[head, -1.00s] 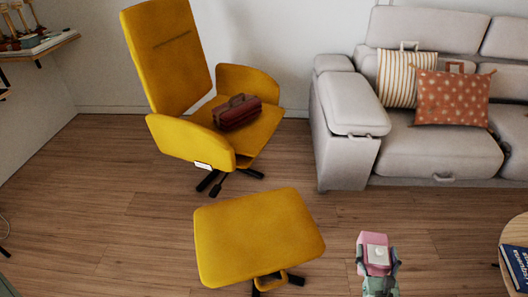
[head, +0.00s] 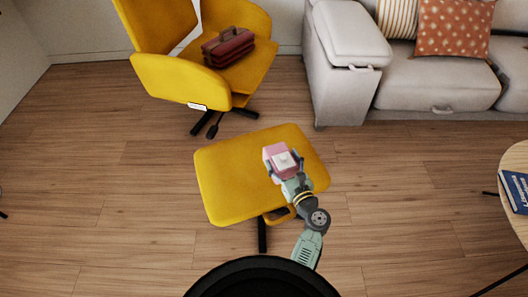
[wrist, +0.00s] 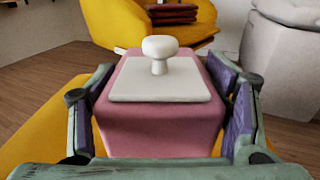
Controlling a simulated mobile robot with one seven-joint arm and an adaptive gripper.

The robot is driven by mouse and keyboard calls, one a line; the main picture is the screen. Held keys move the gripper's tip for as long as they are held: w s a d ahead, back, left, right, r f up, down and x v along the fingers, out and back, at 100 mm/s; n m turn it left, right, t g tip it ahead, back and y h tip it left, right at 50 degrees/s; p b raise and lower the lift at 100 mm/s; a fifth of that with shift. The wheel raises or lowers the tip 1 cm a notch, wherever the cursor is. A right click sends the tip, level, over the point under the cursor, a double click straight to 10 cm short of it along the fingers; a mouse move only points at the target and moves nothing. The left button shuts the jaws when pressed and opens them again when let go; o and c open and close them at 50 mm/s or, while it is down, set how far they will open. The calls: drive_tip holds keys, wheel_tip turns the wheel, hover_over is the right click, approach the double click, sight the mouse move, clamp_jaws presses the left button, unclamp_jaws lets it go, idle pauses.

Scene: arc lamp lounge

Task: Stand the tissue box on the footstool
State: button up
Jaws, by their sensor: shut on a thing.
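The pink tissue box (head: 277,166) has a white top with a rounded white tuft. In the head view it shows over the right part of the yellow footstool (head: 228,182). My gripper (head: 283,168) is shut on the box, with a finger on each side. The wrist view shows the box (wrist: 160,128) upright between the purple finger pads. The footstool's yellow top (wrist: 50,130) lies behind and below it. I cannot tell whether the box's base touches the footstool, as the underside is hidden.
The yellow armchair (head: 190,82) stands behind the footstool with a dark red bag (head: 228,46) on its seat. A grey sofa (head: 440,78) is at the back right. A round wooden table (head: 516,160) with a blue book (head: 517,192) is at the right edge. Wooden floor is clear at left.

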sight(268, 149)
drive_tip(key=shift+w+a+f+b, duration=0.1)
drive_tip(key=shift+w+a+f, duration=0.65)
drive_tip(key=shift+w, duration=0.75)
drive_tip(key=shift+w+a+f+b, duration=0.1)
drive_tip(key=shift+w+a+f, duration=0.65)
drive_tip(key=shift+w, duration=0.7)
drive_tip(key=shift+w+a+f+b, duration=0.1)
drive_tip(key=shift+w+a+f, duration=0.65)
drive_tip(key=shift+w, duration=0.75)
drive_tip(key=o, duration=1.5)
drive_tip(key=shift+f, duration=0.15)
